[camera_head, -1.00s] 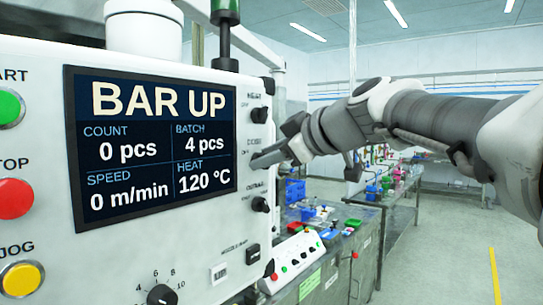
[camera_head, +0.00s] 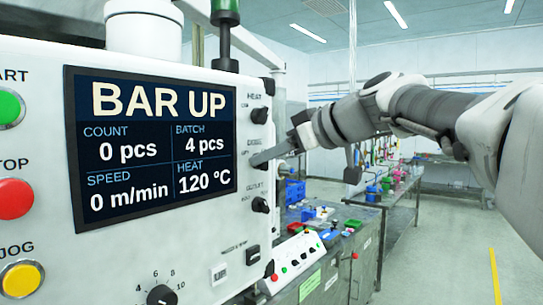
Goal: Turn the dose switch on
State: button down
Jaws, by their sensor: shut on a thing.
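The dose switch sits in the column of knobs on the white panel, right of the display, below the heat switch (camera_head: 256,115). My gripper (camera_head: 264,157) is at the dose switch's place, coming in from the right, with its fingertips close against the panel. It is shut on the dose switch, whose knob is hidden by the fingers. The display (camera_head: 152,146) reads BAR UP, count 0 pcs, batch 4 pcs, speed 0 m/min, heat 120 °C.
Below the dose switch is another black knob (camera_head: 260,205). A black rocker switch (camera_head: 252,255) and a numbered dial (camera_head: 161,296) sit lower. Green, red (camera_head: 14,199) and yellow buttons line the left edge. Workbenches with small parts stand behind at the right.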

jog(key=shift+w+d+m+g+y+p, duration=0.1)
jog(key=shift+m+g+y+p, duration=0.1)
jog(key=shift+m+g+y, duration=0.45)
jog(key=shift+w+d+m+g+y+p, duration=0.1)
jog(key=shift+w+m+g+y+p, duration=0.1)
jog(key=shift+m, duration=0.8)
jog(key=shift+w+d+m+g+y+p, duration=0.15)
jog(key=shift+m+g+y, duration=0.25)
jog(key=shift+m, duration=0.45)
jog(key=shift+s, duration=0.1)
jog(key=c, duration=0.5)
grip_release()
jog(key=v, duration=1.7)
jog(key=shift+d+r, duration=0.1)
jog(key=shift+d, duration=0.1)
